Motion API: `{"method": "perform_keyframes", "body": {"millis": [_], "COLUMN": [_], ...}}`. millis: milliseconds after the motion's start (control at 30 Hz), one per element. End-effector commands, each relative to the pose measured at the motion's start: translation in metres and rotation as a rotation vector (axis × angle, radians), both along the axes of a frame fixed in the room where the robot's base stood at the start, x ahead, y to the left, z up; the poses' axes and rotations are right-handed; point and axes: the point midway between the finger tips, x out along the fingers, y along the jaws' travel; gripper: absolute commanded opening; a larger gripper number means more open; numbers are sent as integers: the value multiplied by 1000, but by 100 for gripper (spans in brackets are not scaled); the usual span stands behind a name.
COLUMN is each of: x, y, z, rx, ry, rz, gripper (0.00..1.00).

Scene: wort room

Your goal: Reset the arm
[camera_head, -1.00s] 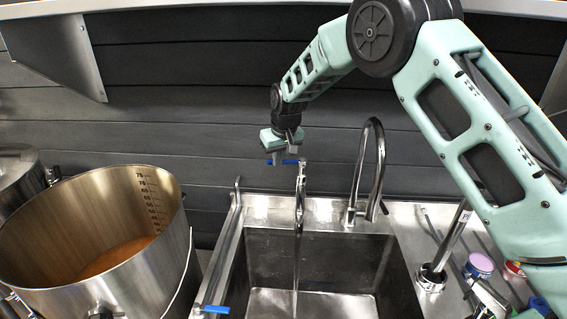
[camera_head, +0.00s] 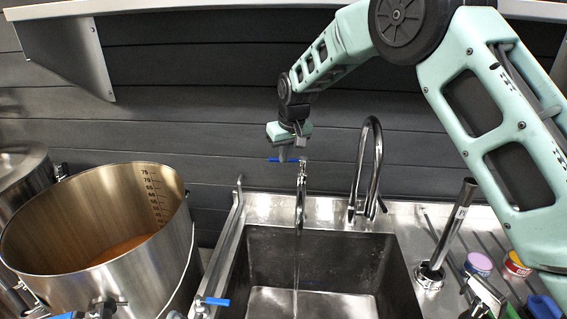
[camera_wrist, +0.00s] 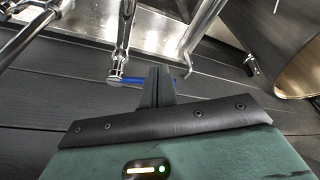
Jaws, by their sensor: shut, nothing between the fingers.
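My gripper (camera_head: 286,153) hangs from the mint-green arm at the wall, just above the tap with the blue lever (camera_head: 289,160). It is shut and empty. In the wrist view its dark fingers (camera_wrist: 158,84) are together, with the blue lever (camera_wrist: 134,81) right beside and behind them. Whether they touch the lever I cannot tell. A thin stream of water runs from this tap (camera_head: 300,195) into the steel sink (camera_head: 262,262).
A large open steel pot (camera_head: 150,262) with brownish contents stands at the left. A tall curved faucet (camera_head: 378,150) rises right of the blue-levered tap. An upright metal tube (camera_head: 455,225) and small tubs (camera_head: 479,264) stand right of the sink. A shelf (camera_head: 200,8) runs overhead.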

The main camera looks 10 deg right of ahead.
Motion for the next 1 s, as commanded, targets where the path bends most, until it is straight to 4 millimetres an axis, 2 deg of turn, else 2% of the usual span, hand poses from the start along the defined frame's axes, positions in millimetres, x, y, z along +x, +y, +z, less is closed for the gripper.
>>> {"method": "perform_keyframes", "body": {"millis": [400, 533, 633, 667, 767, 867, 900, 967, 1000], "x": [-19, -22, -44, -55, -107, -174, -202, -245, -274], "y": [-2, -2, 9, 14, 37, 58, 63, 69, 70], "z": [62, 69, 69, 68, 61, 52, 47, 39, 33], "rx": [2, 2, 17, 23, 47, 60, 60, 55, 48], "ry": [-3, 0, 20, 29, 72, 117, 135, 161, 175], "rz": [0, 2, 22, 32, 85, 152, 179, 220, 248], "gripper": [0, 0, 0, 0, 0, 0, 0, 0, 0]}}
